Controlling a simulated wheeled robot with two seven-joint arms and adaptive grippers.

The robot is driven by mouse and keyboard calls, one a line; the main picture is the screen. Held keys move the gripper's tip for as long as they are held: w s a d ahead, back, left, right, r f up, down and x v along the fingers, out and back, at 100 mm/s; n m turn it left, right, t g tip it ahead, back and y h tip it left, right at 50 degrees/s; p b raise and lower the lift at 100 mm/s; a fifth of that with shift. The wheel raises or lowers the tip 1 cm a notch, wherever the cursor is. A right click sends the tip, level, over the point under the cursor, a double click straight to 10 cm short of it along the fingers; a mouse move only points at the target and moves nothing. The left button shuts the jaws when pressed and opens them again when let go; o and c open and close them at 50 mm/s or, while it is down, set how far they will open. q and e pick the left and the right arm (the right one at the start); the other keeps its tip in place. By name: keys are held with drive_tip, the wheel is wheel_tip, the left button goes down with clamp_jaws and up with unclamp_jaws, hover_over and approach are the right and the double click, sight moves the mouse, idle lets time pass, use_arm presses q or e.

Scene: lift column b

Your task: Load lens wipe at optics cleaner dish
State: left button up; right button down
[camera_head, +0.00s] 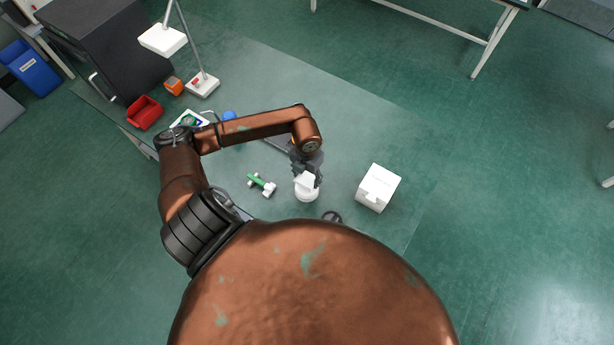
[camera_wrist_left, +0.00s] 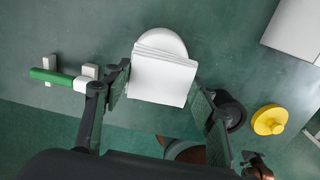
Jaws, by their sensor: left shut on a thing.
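The lens wipe (camera_wrist_left: 163,78), a white folded stack of sheets, is between the two fingers of my left gripper (camera_wrist_left: 160,88) in the left wrist view. In the head view the left gripper (camera_head: 307,170) points down, shut on the white wipe (camera_head: 305,180). A white round dish (camera_head: 307,195), which I take for the optics cleaner dish, lies right under the wipe. In the left wrist view the wipe covers most of the dish, and only its far rounded edge (camera_wrist_left: 163,41) shows. I cannot tell whether the wipe touches the dish.
A white box (camera_head: 378,188) stands right of the dish. A green-handled tool with white ends (camera_head: 262,184) lies to its left. A black round thing (camera_wrist_left: 230,111) and a yellow round thing (camera_wrist_left: 269,120) are close by. A red bin (camera_head: 145,112) stands at the back left.

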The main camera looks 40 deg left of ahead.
sight(307, 178)
use_arm(q)
drive_tip(key=shift+f+b, duration=0.3)
drive_tip(key=shift+f, duration=0.15)
idle(0.3)
drive_tip(key=shift+r, duration=0.1)
idle(0.4)
drive_tip(key=shift+r+p, duration=0.85)
drive_tip(key=shift+r, duration=0.35)
drive_tip(key=shift+r+p, duration=1.3)
drive_tip(key=shift+r, duration=1)
drive_tip(key=shift+d, duration=0.1)
